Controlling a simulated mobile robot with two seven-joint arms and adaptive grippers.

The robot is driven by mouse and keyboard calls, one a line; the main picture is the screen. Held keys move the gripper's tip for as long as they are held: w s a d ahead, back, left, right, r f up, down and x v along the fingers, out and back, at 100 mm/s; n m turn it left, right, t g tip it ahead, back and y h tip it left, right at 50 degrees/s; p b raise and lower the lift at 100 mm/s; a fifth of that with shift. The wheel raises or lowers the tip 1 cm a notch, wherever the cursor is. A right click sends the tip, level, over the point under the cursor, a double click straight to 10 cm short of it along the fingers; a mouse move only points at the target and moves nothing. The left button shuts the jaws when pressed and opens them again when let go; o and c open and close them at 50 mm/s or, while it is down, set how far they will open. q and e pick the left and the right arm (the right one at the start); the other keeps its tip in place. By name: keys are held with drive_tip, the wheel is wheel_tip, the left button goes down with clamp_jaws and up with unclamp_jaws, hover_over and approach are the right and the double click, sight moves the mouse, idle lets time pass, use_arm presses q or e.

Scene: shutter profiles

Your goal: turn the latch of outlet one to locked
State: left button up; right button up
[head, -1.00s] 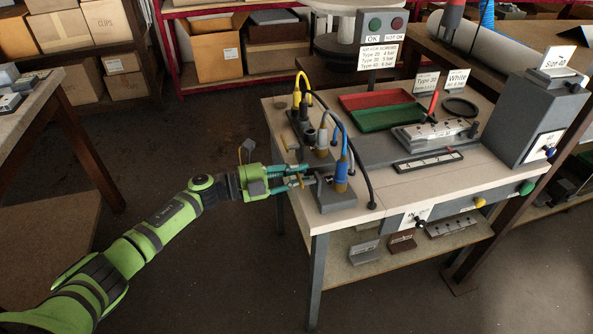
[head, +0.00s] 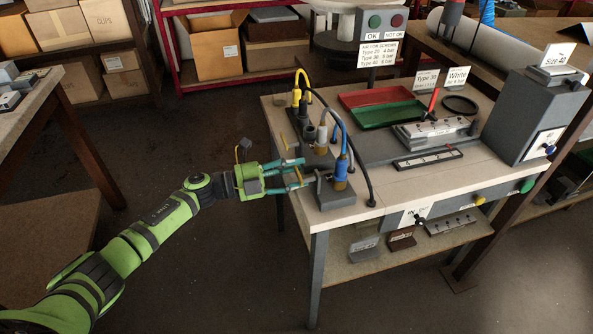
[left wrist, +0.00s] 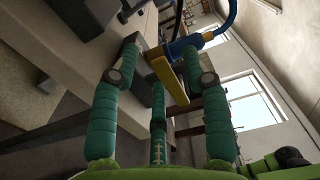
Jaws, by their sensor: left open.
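A row of hose outlets stands along the left edge of the workbench (head: 385,205). The nearest outlet (head: 340,175) has a blue hose fitting on a grey block. My left gripper (head: 302,174) is at this outlet's left side, its fingers spread and empty. In the left wrist view a yellow latch bar (left wrist: 171,79) lies between the open fingers, just below the blue fitting (left wrist: 187,47). I cannot tell whether a finger touches it. No outlet number is readable, and I cannot tell whether the latch is locked. My right gripper is out of view.
Further outlets carry a yellow hose (head: 296,95) and grey fittings (head: 321,140). A black hose hangs close by. Red (head: 375,98) and green trays (head: 388,117) and a grey fixture (head: 435,132) occupy the bench middle. The floor left of the bench is clear.

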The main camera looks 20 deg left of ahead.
use_arm(q)
drive_tip(key=v, duration=1.1)
drive_tip(key=a+f+n+t+y+p, duration=0.1)
drive_tip(key=a+f+n+t+y, duration=0.1)
drive_tip(key=f+n+y, duration=0.5)
drive_tip(key=a+f+n+t+y+p, duration=0.1)
drive_tip(key=a+f+n+t, duration=0.2)
drive_tip(key=f+n, duration=0.5)
drive_tip(key=s+f+n+g+y, duration=0.25)
drive_tip(key=s+f, duration=0.25)
drive_tip(key=f, duration=0.4)
drive_tip(key=s+f+n+g+y, duration=0.1)
drive_tip(key=s+f+n+y, duration=0.15)
drive_tip(key=s+f, duration=0.5)
drive_tip(key=s+d+f+n+g, duration=0.2)
drive_tip(key=s+f, duration=0.3)
drive_tip(key=s, duration=0.5)
drive_tip(key=s+d+f+n+g+y+p, duration=0.1)
drive_tip(key=s+d+f+g, duration=0.4)
drive_tip(key=s, duration=0.6)
drive_tip(key=s+d+f+n+g+y+p, duration=0.1)
drive_tip(key=s+d+f+n+g, duration=0.2)
drive_tip(key=s+f, duration=0.3)
drive_tip(key=s, duration=0.5)
drive_tip(key=shift+d+f+n, duration=0.25)
drive_tip(key=shift+f+n, duration=0.05)
drive_tip(key=shift+f, duration=0.1)
drive_tip(key=shift+s+g, duration=0.1)
drive_tip(key=shift+g, duration=0.15)
